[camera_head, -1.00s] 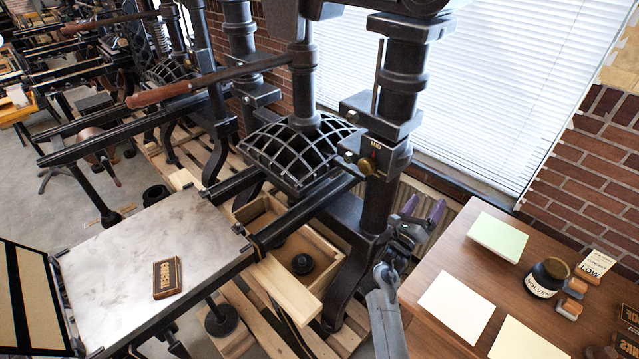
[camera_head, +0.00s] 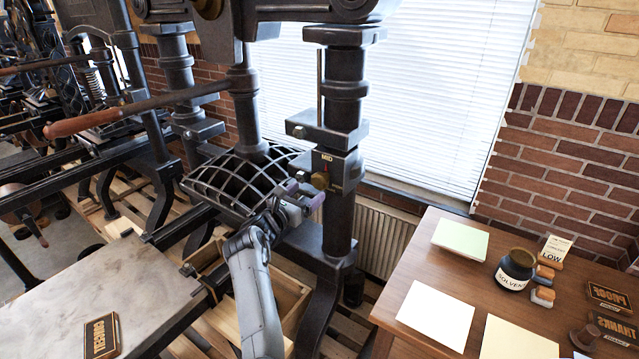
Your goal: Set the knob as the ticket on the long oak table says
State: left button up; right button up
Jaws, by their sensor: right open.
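The ticket (camera_head: 554,251) stands upright at the back of the long oak table (camera_head: 415,280) and reads LOW in its large print. Its smaller print is too small to read. The round brass knob (camera_head: 320,181) sits on a dark plate on the right-hand column of the hand press (camera_head: 345,125). The plate shows MID above the knob, with a red mark just under the word. My right gripper (camera_head: 304,193) is open and empty, its purple-tipped fingers close to the knob's left and lower side in the picture. I cannot tell whether they touch it. My left gripper is out of view.
A solvent jar (camera_head: 516,270), small stamps, printing blocks (camera_head: 608,297) and paper stacks (camera_head: 459,242) lie on the table. A window blind is behind.

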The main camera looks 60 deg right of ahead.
aim_at(317, 184)
jog(key=d+p, duration=0.1)
jog(key=d, duration=0.7)
